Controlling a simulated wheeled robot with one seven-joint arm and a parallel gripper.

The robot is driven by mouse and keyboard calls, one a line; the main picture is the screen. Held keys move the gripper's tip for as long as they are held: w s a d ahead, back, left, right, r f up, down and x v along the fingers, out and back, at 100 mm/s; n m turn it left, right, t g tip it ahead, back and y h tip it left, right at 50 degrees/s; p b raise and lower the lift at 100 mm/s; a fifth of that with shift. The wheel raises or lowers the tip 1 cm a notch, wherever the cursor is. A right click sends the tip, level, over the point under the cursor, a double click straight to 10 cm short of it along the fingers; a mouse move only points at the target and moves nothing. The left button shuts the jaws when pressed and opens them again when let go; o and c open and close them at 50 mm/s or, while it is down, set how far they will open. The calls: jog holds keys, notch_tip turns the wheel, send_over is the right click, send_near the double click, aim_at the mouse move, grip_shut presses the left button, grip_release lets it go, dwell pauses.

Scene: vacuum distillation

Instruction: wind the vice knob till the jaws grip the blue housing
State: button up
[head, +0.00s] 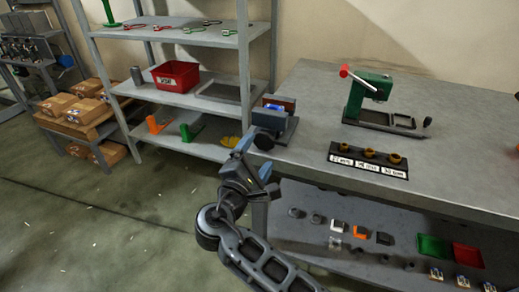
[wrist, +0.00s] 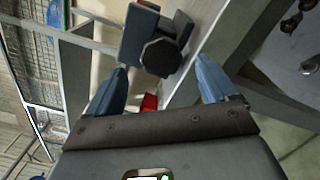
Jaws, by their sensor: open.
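The grey vice (head: 272,122) stands at the left corner of the workbench. The blue housing (head: 274,107) shows as a small blue patch at the top of the vice; whether the jaws touch it I cannot tell. The dark, faceted vice knob (head: 264,142) faces the front edge. My gripper (head: 257,160) is open and empty, just in front of and below the knob. In the wrist view the knob (wrist: 160,57) appears between my two blue fingers, with the vice body (wrist: 137,32) behind it. The fingers look apart from the knob.
The workbench (head: 310,110) carries a green press (head: 370,97) and a dark labelled rack (head: 368,160) to the right. A shelf unit (head: 180,92) with a red bin (head: 176,75) stands at the left. Small parts lie on the bench's lower shelf. The floor at front left is open.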

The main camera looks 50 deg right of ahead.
jog(key=shift+r+p+v, duration=0.2)
jog(key=shift+p+v, duration=0.25)
jog(key=shift+v, duration=1.75)
jog(key=v, duration=0.7)
jog(key=shift+a+b, duration=0.3)
jog(key=shift+a, duration=0.05)
jog(key=shift+o, duration=0.2)
jog(key=shift+s, duration=0.15)
